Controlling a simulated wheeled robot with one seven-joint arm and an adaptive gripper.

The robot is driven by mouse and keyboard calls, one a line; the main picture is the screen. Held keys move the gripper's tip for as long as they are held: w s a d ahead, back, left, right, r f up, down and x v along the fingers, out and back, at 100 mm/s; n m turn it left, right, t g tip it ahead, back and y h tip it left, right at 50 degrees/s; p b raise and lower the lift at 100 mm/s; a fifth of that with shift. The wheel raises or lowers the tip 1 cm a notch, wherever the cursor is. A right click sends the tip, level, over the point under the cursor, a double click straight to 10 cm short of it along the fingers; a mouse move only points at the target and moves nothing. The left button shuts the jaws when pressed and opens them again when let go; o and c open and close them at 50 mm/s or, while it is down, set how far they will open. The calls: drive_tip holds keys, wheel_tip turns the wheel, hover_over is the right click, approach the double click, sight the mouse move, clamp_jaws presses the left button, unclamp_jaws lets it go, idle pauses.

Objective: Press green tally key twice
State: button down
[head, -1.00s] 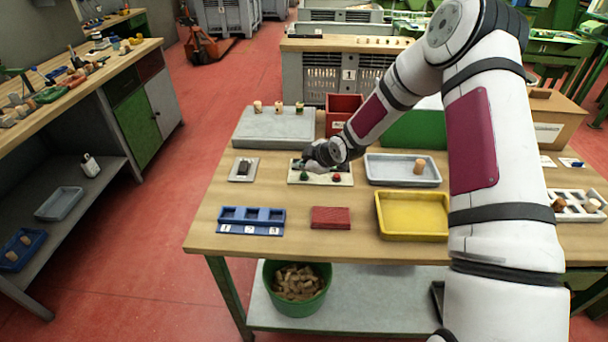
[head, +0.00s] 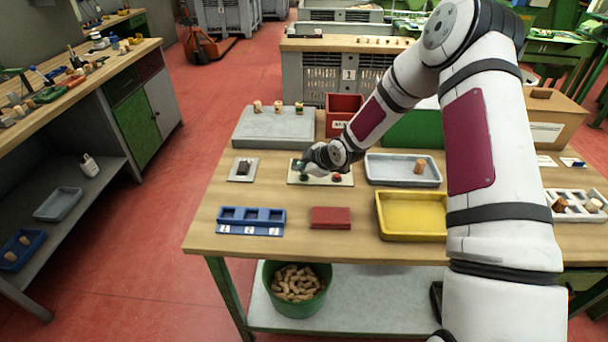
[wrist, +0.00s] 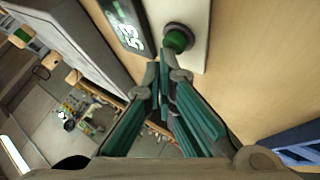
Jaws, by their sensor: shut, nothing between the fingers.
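The tally box is a pale plate (head: 321,180) on the wooden table, with a green key (head: 304,177) on its left and a red key (head: 337,177) on its right. My gripper (head: 299,166) is shut and empty, just above the plate beside the green key. In the wrist view the green key (wrist: 177,40) is a round knob in a dark collar, just beyond my shut fingertips (wrist: 164,68). I cannot tell whether they touch it. A dark display (wrist: 126,22) with light digits lies next to it; the digits are hard to read.
A grey block (head: 274,128) carrying several corks stands behind the plate. A small switch plate (head: 243,169) lies left, a grey tray (head: 381,178) with a cork right. A blue numbered rack (head: 250,229), red pad (head: 330,217) and yellow tray (head: 408,233) are in front.

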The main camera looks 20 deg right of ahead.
sight(303, 176)
drive_tip(key=shift+f, duration=0.25)
drive_tip(key=shift+r, duration=0.1)
idle(0.4)
drive_tip(key=shift+r, duration=0.8)
drive_tip(key=shift+r, duration=0.1)
drive_tip(key=shift+r+p, duration=0.95)
drive_tip(key=shift+r, duration=1.5)
